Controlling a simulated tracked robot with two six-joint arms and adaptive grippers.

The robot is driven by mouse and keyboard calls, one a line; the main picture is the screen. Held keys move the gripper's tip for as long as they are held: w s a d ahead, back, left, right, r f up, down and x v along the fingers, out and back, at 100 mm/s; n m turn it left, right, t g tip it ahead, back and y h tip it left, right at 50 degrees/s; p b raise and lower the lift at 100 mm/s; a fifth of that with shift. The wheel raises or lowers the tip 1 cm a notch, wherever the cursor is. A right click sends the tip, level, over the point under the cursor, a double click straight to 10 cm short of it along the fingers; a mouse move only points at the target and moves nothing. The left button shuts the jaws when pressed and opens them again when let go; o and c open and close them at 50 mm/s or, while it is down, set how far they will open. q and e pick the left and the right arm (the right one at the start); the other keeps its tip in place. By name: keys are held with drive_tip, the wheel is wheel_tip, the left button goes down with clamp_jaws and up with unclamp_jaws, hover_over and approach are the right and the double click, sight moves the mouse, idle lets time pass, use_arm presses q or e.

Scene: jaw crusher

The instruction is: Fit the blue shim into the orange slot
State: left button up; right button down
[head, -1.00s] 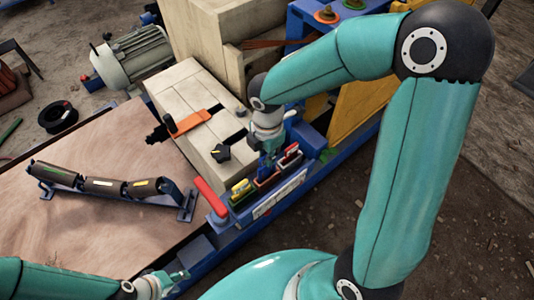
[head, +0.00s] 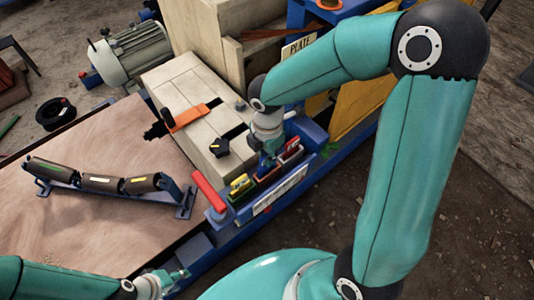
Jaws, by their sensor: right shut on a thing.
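My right gripper (head: 270,150) points down over the small rack of coloured holders at the edge of the crusher. It is shut on a blue piece, apparently the blue shim (head: 265,164), which shows only in part. Its lower end is at the holders; I cannot tell whether it is inside one. An orange part (head: 188,117) lies across the top of the beige block. I cannot make out the slot opening at it. My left gripper (head: 174,281) is low at the left over the table's near edge; its finger opening is unclear.
Yellow (head: 240,183) and red (head: 291,147) pieces stand in the rack beside the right gripper. A roller frame (head: 105,184) lies on the wooden table (head: 80,235).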

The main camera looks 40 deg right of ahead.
drive_tip(key=shift+f+b, duration=0.65)
drive_tip(key=shift+f, duration=0.25)
drive_tip(key=c, duration=1.1)
unclamp_jaws()
drive_tip(key=shift+r, duration=0.1)
wheel_tip(320, 180, up, 12)
drive_tip(key=shift+f, duration=0.15)
